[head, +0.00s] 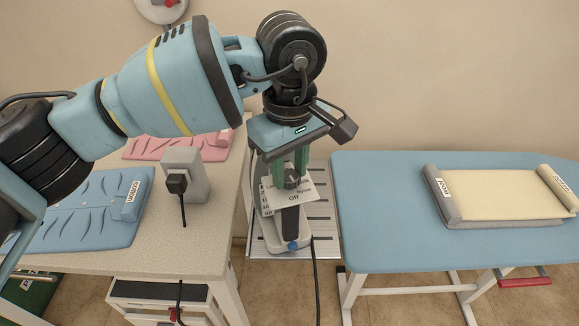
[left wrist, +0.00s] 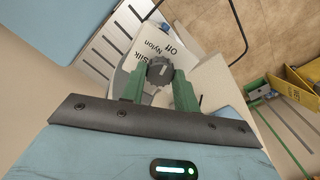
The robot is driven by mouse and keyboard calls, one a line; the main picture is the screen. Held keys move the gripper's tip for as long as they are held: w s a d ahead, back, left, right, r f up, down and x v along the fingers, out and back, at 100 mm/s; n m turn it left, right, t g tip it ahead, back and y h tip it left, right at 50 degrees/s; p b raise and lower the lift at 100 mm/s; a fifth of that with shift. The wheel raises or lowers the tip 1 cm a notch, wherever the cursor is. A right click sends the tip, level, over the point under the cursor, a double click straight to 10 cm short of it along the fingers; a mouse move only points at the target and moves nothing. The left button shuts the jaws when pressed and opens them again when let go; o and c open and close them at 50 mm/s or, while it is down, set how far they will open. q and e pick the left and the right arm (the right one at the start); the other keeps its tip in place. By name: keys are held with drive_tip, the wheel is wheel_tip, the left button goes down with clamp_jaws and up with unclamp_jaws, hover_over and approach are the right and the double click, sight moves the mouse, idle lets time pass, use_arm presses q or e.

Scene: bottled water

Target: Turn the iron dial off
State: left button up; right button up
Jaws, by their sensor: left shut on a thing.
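The iron (head: 288,240) stands on a slatted metal rest between the table and the ironing board. Its white label plate (head: 303,194) reads "Off", with other fabric names partly hidden. The dark round dial (head: 292,179) sits on the plate. My left gripper (head: 289,168) reaches down from above, with its green fingers shut on the dial. In the left wrist view the dial (left wrist: 159,71) is between the fingertips, and "Silk", "Nylon" and "Off" are readable beyond it. Which word the dial points at I cannot tell. My right gripper is not in view.
A cord hangs below the iron.

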sight(290, 176)
use_arm(q)
drive_tip(key=shift+m, duration=0.9)
drive_tip(key=o, duration=1)
drive_tip(key=shift+c, duration=0.2)
drive_tip(key=shift+r+b, duration=0.35)
drive_tip(key=shift+r, duration=3.6)
drive_tip(key=shift+s+f, duration=0.1)
